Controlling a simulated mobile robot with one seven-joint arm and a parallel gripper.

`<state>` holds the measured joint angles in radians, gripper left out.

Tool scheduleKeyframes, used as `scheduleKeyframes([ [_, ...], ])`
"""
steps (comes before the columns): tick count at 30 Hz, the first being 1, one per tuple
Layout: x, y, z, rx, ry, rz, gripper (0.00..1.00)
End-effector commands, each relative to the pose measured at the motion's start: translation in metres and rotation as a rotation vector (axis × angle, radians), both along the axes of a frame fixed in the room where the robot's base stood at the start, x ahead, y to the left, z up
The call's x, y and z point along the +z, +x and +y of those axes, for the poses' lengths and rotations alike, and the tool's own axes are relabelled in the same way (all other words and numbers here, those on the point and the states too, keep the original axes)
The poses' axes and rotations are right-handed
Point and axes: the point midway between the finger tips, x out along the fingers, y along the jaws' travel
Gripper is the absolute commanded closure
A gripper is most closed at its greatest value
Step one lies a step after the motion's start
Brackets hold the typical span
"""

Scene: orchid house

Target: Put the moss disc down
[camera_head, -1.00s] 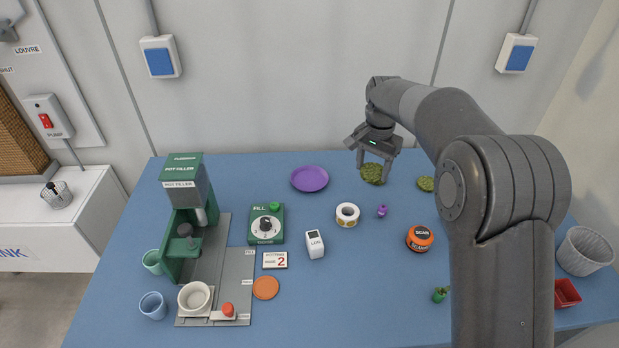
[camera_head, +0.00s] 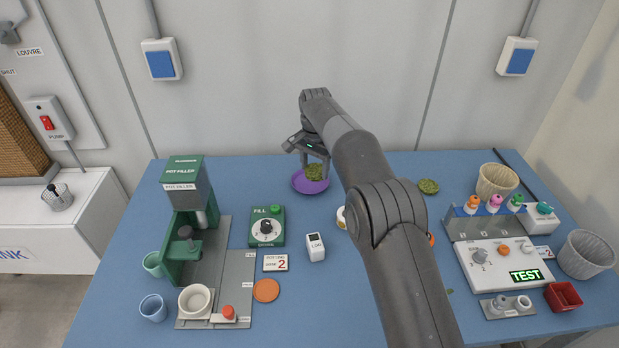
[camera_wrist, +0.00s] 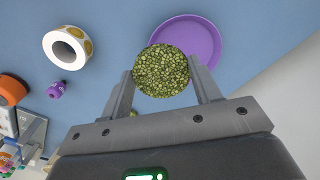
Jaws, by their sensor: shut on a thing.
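The moss disc (camera_head: 314,172) is round, green and speckled. My gripper (camera_head: 314,166) is shut on it, with one finger at each side; the wrist view shows the disc (camera_wrist: 161,72) between the two fingers (camera_wrist: 163,88). In both views the disc overlaps the purple saucer (camera_head: 299,184), which lies on the blue table toward the back. In the wrist view the saucer (camera_wrist: 207,40) shows behind and to the right of the disc. I cannot tell whether the disc touches it. A second green moss disc (camera_head: 428,186) lies on the table to the right.
A tape roll (camera_wrist: 66,48) and a small purple bottle (camera_wrist: 56,90) lie left of the disc in the wrist view. The pot filler (camera_head: 185,205) stands at the left, the TEST panel (camera_head: 505,265) at the right.

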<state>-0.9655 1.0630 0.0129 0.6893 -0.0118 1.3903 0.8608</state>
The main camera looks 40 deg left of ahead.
Motion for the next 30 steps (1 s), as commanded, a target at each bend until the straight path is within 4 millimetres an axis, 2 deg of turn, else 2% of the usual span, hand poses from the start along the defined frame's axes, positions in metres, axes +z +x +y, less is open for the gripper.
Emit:
scheduleKeyframes([
  [3, -0.007, -0.004, 0.011, 0.001, 0.001, -0.001, 0.64],
  [9, -0.014, -0.006, 0.016, -0.001, 0.000, 0.000, 0.64],
  [17, -0.048, -0.006, 0.015, -0.001, 0.000, 0.000, 0.64],
  [30, -0.055, -0.006, 0.015, -0.001, 0.000, 0.000, 0.64],
])
